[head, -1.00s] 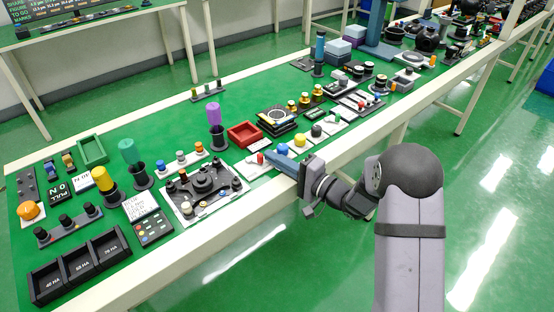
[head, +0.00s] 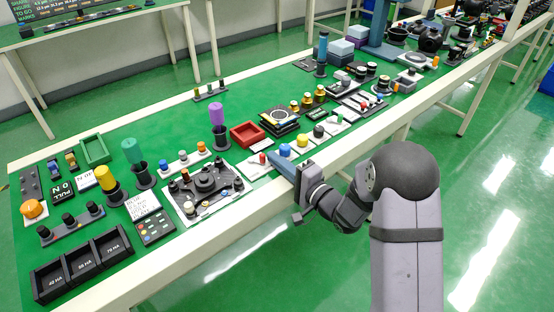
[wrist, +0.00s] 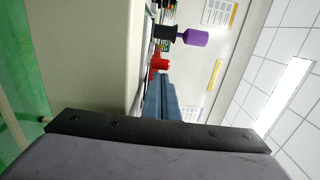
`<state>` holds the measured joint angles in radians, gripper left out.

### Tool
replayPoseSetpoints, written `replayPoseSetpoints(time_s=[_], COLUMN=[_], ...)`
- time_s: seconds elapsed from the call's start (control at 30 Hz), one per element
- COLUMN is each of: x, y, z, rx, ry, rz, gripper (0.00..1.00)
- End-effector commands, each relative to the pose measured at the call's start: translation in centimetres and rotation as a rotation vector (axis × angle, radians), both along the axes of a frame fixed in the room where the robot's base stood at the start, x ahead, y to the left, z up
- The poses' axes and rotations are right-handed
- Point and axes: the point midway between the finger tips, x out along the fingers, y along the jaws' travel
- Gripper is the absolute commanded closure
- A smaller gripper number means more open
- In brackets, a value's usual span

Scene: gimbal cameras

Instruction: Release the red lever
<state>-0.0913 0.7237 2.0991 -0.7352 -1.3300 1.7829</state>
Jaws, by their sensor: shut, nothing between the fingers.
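The red lever (head: 263,158) is a small red knob on a pale plate near the front edge of the bench. It also shows in the wrist view (wrist: 158,63), just past my fingertips. My gripper (head: 273,154) reaches over the front edge from the right, its blue fingers shut and empty, with the tips close to the red knob. In the wrist view the fingers (wrist: 160,80) point at the knob, and whether they touch it cannot be told. The lever's base is partly hidden there.
Blue (head: 285,150), yellow (head: 302,141) and dark (head: 319,131) knobs stand in a row to the right. A black panel (head: 205,185) lies to the left. A red tray (head: 247,134) and a purple cylinder (head: 217,113) stand behind. The space above is clear.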

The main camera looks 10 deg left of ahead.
Motion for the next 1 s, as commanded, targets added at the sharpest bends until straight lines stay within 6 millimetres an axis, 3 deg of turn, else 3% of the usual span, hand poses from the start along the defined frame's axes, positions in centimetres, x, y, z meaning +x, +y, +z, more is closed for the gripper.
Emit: replayPoseSetpoints(time_s=[0.47,1.0], x=[-0.46,-0.97], y=[0.21,0.33], z=[0.06,0.06], rx=[0.0,0.001], ry=[0.0,-0.001], rz=[-0.109,-0.109], gripper=[1.0,1.0])
